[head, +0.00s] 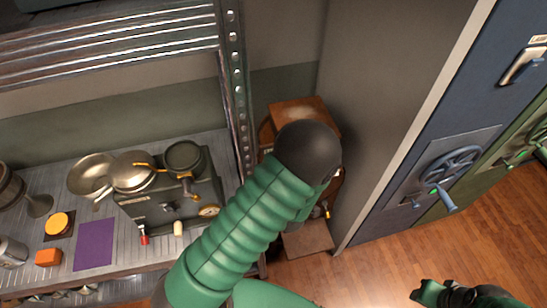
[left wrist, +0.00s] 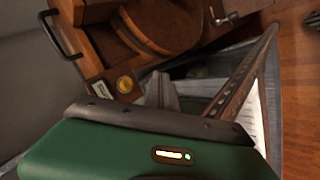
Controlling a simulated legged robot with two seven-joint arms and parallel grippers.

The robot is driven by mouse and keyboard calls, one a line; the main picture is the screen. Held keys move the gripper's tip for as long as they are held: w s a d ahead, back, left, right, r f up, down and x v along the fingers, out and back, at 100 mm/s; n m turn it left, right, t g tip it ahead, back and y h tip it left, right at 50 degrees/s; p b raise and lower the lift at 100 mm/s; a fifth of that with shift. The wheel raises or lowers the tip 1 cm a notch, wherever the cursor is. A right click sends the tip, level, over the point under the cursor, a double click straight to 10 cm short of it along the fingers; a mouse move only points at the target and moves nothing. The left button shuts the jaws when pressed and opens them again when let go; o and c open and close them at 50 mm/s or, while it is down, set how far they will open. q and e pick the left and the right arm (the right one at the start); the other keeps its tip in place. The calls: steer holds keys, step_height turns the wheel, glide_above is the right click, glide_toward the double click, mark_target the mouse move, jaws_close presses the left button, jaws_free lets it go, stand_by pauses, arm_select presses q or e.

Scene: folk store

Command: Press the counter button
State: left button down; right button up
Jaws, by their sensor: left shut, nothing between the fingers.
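A round yellow button (left wrist: 125,84) sits on the front of a wooden device (left wrist: 180,22) in the left wrist view, beside a small pale label. In the head view, the wooden device (head: 303,112) stands beyond the metal rack post, largely hidden behind my left arm. My left gripper (left wrist: 163,90) shows as dark grey fingers past the green hand, shut and empty, just right of the button; I cannot tell whether they touch. In the head view its fingers are hidden by the arm. My right gripper (head: 440,293) is at the lower right edge, its jaw state unclear.
A metal rack shelf (head: 20,280) at left holds pans (head: 92,174), a dark stove-like device (head: 165,210), a purple mat (head: 95,243) and an orange block (head: 48,257). A blue safe door (head: 440,165) stands at right. Wooden floor (head: 375,270) is clear between.

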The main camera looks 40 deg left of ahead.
arm_select(q)
steer(key=w+a+b, duration=0.1)
steer(key=w+a, duration=0.4)
steer(key=a, duration=0.1)
steer(key=shift+w+a, duration=0.35)
steer(key=shift+w, duration=0.05)
steer(key=shift+d, duration=0.1)
stand_by(1.7)
steer(key=shift+w+a+r, duration=0.1)
steer(key=shift+w+a, duration=0.1)
steer(key=shift+a, duration=0.1)
steer(key=shift+w+a+b, duration=0.3)
steer(key=shift+a, duration=0.05)
stand_by(0.7)
steer(key=shift+d, duration=0.1)
steer(key=shift+s+d, duration=0.5)
steer(key=shift+s, duration=0.05)
